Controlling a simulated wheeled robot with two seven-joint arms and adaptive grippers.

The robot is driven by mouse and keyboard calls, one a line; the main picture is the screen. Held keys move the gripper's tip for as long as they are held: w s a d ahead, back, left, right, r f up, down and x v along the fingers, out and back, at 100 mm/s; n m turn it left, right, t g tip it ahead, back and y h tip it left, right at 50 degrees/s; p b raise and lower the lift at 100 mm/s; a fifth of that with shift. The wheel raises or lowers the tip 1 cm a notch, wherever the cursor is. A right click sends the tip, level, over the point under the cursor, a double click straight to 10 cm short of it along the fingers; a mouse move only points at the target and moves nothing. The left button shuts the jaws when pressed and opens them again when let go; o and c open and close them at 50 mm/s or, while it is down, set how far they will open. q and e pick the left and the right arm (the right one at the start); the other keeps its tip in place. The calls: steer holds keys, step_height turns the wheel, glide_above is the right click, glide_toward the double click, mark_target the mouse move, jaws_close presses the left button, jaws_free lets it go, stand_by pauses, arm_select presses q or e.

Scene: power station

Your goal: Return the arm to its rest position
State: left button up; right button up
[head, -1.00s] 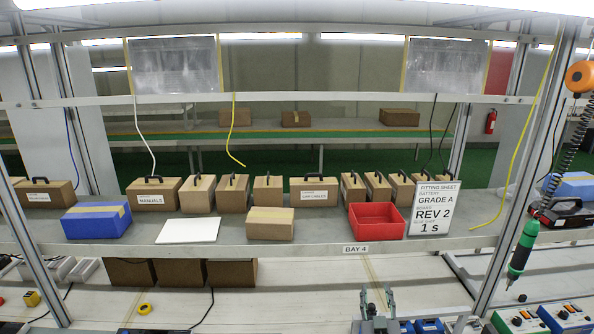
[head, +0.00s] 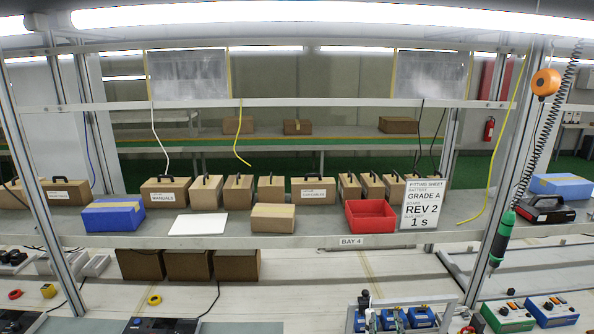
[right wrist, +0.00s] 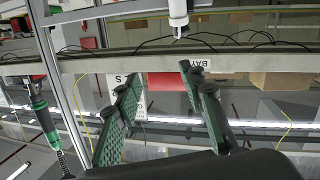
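My right gripper (right wrist: 159,69) shows in the right wrist view. Its two green, ribbed fingers stand apart with nothing held between them. In that view the bay's shelf edge, with its label (right wrist: 195,66), appears upside down beyond the fingers. In the head view I cannot clearly make out the right gripper. My left gripper is in neither current view.
The shelf edge (head: 190,242) carries cardboard cases, a blue box (head: 113,216), a red bin (head: 370,217) and a sign (head: 423,205). A green-handled tool (head: 501,238) hangs at right. Blue units (head: 421,317) sit in a rack below.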

steer(key=s+d+f+g, duration=0.3)
steer(key=s+d+f, duration=0.1)
steer(key=s+f, duration=0.5)
steer(key=s+d+f+g, duration=0.35)
steer(key=s+f, duration=0.35)
steer(key=f, duration=0.4)
steer(key=s+d+f+g+y, duration=0.1)
steer(key=s+f+g, duration=0.35)
steer(key=s, duration=0.95)
steer(key=s+d+f+g+y, duration=0.1)
steer(key=s+f+g, duration=0.1)
steer(key=s+f, duration=0.9)
steer(key=s+a+f+g, duration=0.1)
steer(key=s+f, duration=0.2)
steer(key=f, duration=1)
steer(key=s+f, duration=0.3)
steer(key=f, duration=1)
arm_select(q)
steer(key=shift+s, duration=0.45)
arm_select(e)
steer(key=s+f+n+g+y, duration=0.1)
steer(key=s+f, duration=1.6)
steer(key=s, duration=0.2)
steer(key=shift+s+f+n+g, duration=0.2)
steer(key=shift+f+n+g, duration=0.1)
steer(key=shift+f+g, duration=0.1)
